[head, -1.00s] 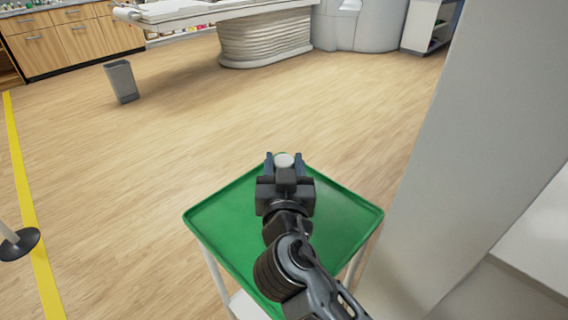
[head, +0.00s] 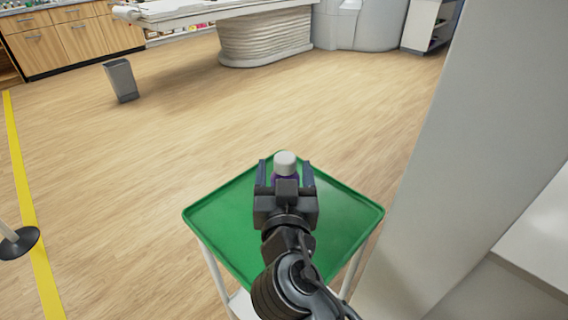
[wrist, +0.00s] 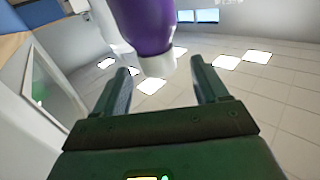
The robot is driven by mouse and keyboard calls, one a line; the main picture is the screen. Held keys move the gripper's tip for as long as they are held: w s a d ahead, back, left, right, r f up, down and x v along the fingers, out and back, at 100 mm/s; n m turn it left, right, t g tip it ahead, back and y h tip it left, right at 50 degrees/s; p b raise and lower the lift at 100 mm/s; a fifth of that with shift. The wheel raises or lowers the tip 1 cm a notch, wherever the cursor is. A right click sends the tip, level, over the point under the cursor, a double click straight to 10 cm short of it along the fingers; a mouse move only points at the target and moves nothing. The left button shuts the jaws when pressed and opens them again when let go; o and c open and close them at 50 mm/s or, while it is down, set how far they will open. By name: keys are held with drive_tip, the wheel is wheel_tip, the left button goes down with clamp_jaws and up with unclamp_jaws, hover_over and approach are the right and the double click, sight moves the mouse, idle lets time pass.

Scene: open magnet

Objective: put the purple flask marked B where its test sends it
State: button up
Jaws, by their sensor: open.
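The purple flask with a white cap (head: 286,161) is on the green tray top of a small cart (head: 225,220), near its far corner. In the head view my gripper hides most of its body. My gripper (head: 285,172) is open, its two fingers on the near side of the flask, one to the left and one to the right. In the wrist view the purple flask (wrist: 145,22) appears cap down, just past the open fingertips of my gripper (wrist: 162,72), with a gap to them. The letter B is not visible.
A grey pillar or wall (head: 455,150) stands close on the right, with a white surface beside it. Open wooden floor lies beyond the cart. A grey bin (head: 121,80), wooden cabinets (head: 70,42) and a scanner table (head: 265,38) are farther back.

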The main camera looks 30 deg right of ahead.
drive_tip(key=b+v, duration=0.1)
drive_tip(key=v, duration=0.7)
drive_tip(key=shift+s+a, duration=0.2)
drive_tip(key=shift+s, duration=0.1)
